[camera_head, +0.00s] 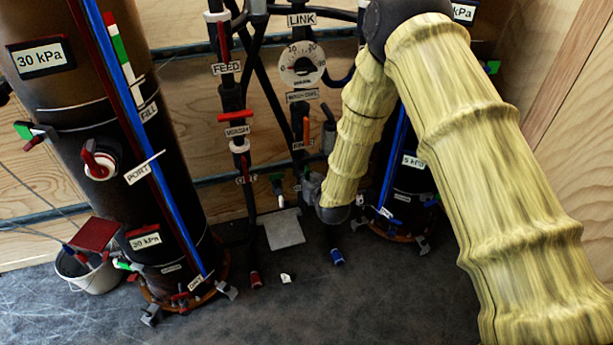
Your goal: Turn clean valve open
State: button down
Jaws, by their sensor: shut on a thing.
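My arm, in a yellow cloth sleeve, comes in from the right and bends down to the pipework in the middle. My gripper (309,187) is small and partly hidden at the lower end of the sleeve. It points left at the lower part of a dark vertical pipe and is shut on what seems to be a valve handle there. The handle itself is mostly hidden, and its turn cannot be made out. No label reading "clean" is legible. An orange-handled valve (306,130) sits on the pipe above my gripper, over a small unreadable label.
A large dark tank (90,110) stands left, a smaller tank (412,178) behind my arm. A red handle (235,117) sits above the WASH label (237,131); a round gauge (302,64) is above. A white bucket (88,274) stands lower left. The front floor is mostly clear.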

jog(key=shift+n, duration=0.3)
jog(key=shift+d, duration=0.1)
jog(key=c, duration=1.5)
grip_release()
jog(key=v, duration=1.2)
jog(key=shift+s, duration=0.1)
jog(key=shift+f, duration=0.1)
